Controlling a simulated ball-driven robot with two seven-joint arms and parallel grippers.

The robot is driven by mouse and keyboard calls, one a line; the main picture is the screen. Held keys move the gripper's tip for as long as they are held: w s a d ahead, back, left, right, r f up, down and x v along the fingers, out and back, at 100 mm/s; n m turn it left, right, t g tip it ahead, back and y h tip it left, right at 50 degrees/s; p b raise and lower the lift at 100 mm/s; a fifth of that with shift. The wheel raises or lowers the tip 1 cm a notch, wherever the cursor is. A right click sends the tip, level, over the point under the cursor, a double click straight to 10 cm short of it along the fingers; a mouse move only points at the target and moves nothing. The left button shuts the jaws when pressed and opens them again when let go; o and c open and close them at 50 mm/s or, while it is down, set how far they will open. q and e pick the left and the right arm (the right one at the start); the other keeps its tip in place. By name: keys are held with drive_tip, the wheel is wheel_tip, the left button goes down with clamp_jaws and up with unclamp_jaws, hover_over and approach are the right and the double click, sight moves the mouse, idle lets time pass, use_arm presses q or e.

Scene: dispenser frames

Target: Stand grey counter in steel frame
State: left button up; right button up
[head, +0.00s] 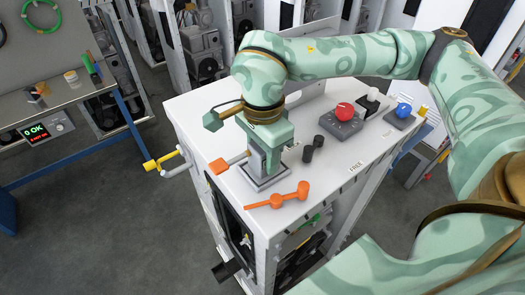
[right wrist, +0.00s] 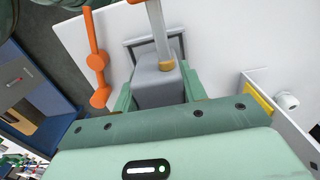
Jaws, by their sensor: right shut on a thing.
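The grey counter (right wrist: 158,88) is a grey block with a metal lever, which ends in an orange tip (head: 219,166) in the head view. My right gripper (head: 271,160) points down and is shut on the counter, one finger on each side in the right wrist view. The steel frame (head: 270,184) is a low square rim on the white cabinet top, directly under the counter. Its far rim (right wrist: 128,43) shows beyond the block in the right wrist view. The counter looks upright over or in the frame; whether its base is seated is hidden. My left gripper is not in view.
An orange jointed bar (head: 277,199) lies close in front of the frame. Dark cylinders (head: 313,148) stand just right of it. A red-knobbed box (head: 342,121) and a blue-knobbed box (head: 401,115) are farther right. A yellow-ended handle (head: 158,164) sticks out left of the cabinet.

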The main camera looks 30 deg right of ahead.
drive_tip(key=shift+f, duration=0.15)
drive_tip(key=o, duration=1.3)
wheel_tip(320, 180, up, 16)
drive_tip(key=shift+r, duration=0.15)
